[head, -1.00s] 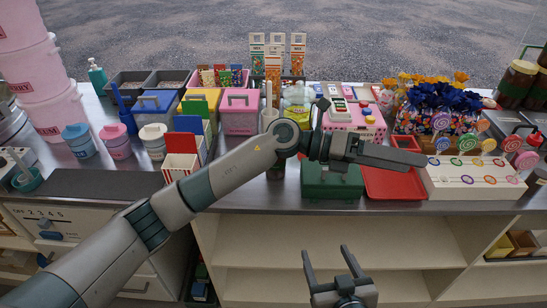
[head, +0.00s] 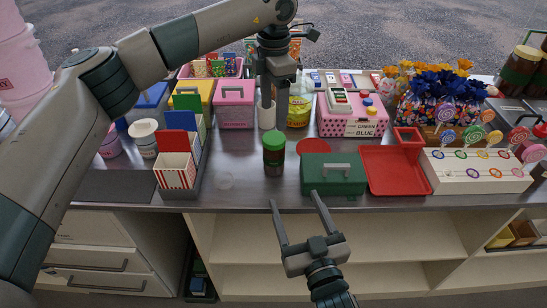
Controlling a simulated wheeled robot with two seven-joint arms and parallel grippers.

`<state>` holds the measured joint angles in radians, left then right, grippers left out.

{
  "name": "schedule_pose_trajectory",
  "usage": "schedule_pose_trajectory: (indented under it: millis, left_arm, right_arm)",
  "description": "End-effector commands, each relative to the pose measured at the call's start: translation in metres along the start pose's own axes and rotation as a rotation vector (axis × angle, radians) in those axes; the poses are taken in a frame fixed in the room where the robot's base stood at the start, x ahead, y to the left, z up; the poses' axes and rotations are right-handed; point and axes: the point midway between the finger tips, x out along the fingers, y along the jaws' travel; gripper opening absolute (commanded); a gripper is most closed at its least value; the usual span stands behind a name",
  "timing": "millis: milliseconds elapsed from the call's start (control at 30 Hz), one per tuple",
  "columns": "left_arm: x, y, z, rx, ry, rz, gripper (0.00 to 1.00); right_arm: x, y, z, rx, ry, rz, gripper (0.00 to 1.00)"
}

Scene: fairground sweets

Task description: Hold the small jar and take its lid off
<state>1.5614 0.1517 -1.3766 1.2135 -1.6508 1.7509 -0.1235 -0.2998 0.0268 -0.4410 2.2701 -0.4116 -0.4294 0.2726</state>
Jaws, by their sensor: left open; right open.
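The small jar (head: 274,164) stands upright on the counter, dark-bodied with a green lid (head: 274,140) on top. My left gripper (head: 274,118) points down just above and behind the lid in the picture, open, its fingers apart; I cannot tell whether they touch the lid. My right gripper (head: 294,198) is open and empty in front of the counter's edge, below and slightly right of the jar, its fingers pointing toward the counter.
A green box with a handle (head: 333,176) and a red tray (head: 396,172) stand right of the jar. A lollipop stand (head: 478,172) is at the right.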

Motion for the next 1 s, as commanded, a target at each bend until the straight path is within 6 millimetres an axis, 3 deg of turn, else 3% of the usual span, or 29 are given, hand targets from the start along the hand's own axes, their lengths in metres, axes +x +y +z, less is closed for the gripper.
schedule_pose_trajectory:
  millis: [267, 467, 1000]
  left_arm:
    - [0.000, -0.001, 0.001, 0.001, -0.002, -0.002, 0.64]
    - [0.000, -0.001, 0.001, 0.001, -0.003, -0.002, 0.64]
    - [0.000, -0.001, 0.001, 0.001, -0.003, -0.003, 0.64]
  right_arm:
    - [0.002, 0.000, 0.000, 0.000, -0.001, 0.000, 0.69]
    - [0.014, 0.000, 0.000, 0.000, 0.000, 0.000, 0.69]
    - [0.095, 0.000, 0.000, 0.000, 0.000, 0.000, 0.69]
